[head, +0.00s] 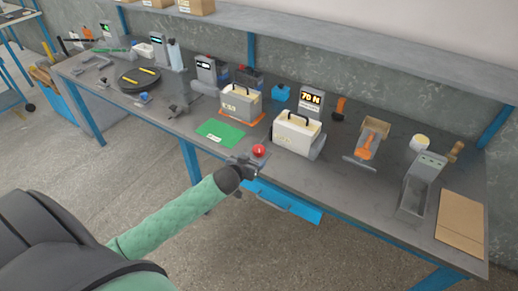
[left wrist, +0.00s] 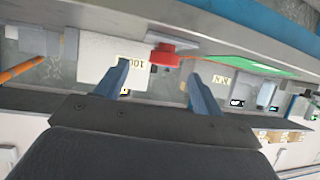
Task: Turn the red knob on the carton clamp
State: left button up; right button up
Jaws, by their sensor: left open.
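The red knob (head: 258,151) stands at the front edge of the workbench, in front of the white box. In the left wrist view the red knob (left wrist: 163,55) shows upside down, ahead of and between my two fingertips. My left gripper (head: 250,170) is at the bench's front edge, just beside and below the knob. In the left wrist view my left gripper (left wrist: 163,78) has its fingers spread, with nothing between the tips. The clamp body around the knob is partly hidden by my gripper. My right gripper is not in view.
A white box (head: 297,133) with a black handle stands behind the knob. A smaller box (head: 240,104) and a green mat (head: 220,133) lie to its left. A blue drawer (head: 290,201) hangs under the bench edge. Tools and devices crowd the bench (head: 330,185) further right.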

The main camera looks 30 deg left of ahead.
aim_at(259, 149)
pick_arm(q)
jog(key=shift+w+a+r, duration=0.25)
jog(key=shift+w+a, duration=0.05)
jog(key=shift+w, duration=0.15)
jog(key=shift+w+a+r, duration=0.2)
jog(key=shift+w+a, duration=0.05)
jog(key=shift+w, duration=0.2)
jog(key=shift+w+t, duration=0.25)
jog(key=shift+t, duration=0.05)
jog(key=p+x, duration=0.2)
jog(key=x, duration=0.4)
jog(key=shift+w+f+p, duration=0.35)
jog(key=shift+w+p, duration=0.05)
jog(key=shift+w, duration=0.15)
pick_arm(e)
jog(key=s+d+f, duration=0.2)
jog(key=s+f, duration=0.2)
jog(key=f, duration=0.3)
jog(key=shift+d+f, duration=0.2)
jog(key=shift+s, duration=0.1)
pick_arm(q)
jog(key=c, duration=1)
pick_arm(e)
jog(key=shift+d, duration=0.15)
